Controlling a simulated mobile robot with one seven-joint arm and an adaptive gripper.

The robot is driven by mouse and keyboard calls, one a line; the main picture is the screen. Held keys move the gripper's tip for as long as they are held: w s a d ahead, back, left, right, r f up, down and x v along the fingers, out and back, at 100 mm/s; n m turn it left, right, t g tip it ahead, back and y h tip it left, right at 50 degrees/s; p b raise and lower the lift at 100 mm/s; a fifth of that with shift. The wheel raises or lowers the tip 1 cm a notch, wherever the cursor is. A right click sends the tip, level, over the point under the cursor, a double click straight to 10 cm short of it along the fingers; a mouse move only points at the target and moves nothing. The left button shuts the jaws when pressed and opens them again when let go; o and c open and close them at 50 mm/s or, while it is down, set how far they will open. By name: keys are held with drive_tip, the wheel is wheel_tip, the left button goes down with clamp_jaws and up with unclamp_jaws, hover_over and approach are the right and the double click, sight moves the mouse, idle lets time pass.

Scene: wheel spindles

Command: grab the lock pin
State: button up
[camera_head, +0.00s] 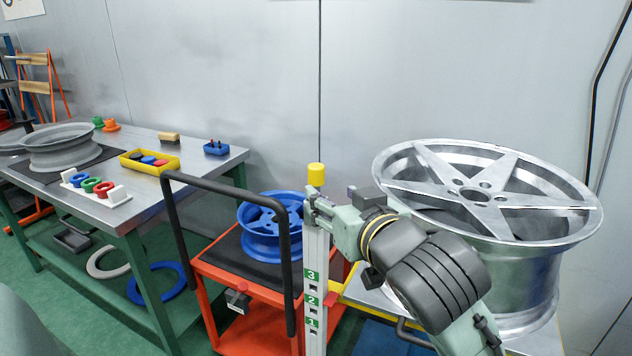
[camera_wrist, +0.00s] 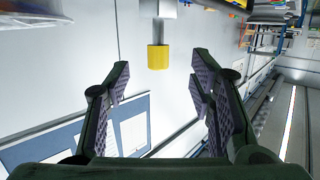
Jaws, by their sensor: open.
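A grey post (camera_head: 315,275) with green labels 3, 2 and 1 stands in the middle of the head view. A yellow cylinder (camera_head: 316,174) caps its top; I cannot tell for sure whether this is the lock pin. In the wrist view the yellow cylinder (camera_wrist: 158,57) appears beyond the fingertips, roughly centred between them and apart from both, with its grey post running up out of the picture. My gripper (camera_head: 312,202) is beside the post's top in the head view; it is open and empty in the wrist view (camera_wrist: 160,80).
A large silver wheel (camera_head: 485,195) stands right, behind my arm. A blue wheel (camera_head: 268,222) rests on a red cart (camera_head: 235,275) with a black handle (camera_head: 222,190) left of the post. A workbench (camera_head: 150,190) farther left holds a yellow tray (camera_head: 176,168), a blue box (camera_head: 215,149) and coloured rings.

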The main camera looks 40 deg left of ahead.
sight(319, 182)
drive_tip(key=p+x, duration=0.2)
drive_tip(key=x, duration=0.3)
drive_tip(key=shift+w, duration=0.1)
drive_tip(key=p+x, duration=0.2)
drive_tip(key=x, duration=0.2)
drive_tip(key=shift+w+a+r, duration=0.1)
drive_tip(key=shift+r, duration=0.1)
drive_tip(key=shift+w+a+f, duration=0.15)
drive_tip(key=shift+w+a, duration=0.15)
drive_tip(key=shift+a, duration=0.1)
drive_tip(key=shift+c, duration=0.5)
clamp_jaws()
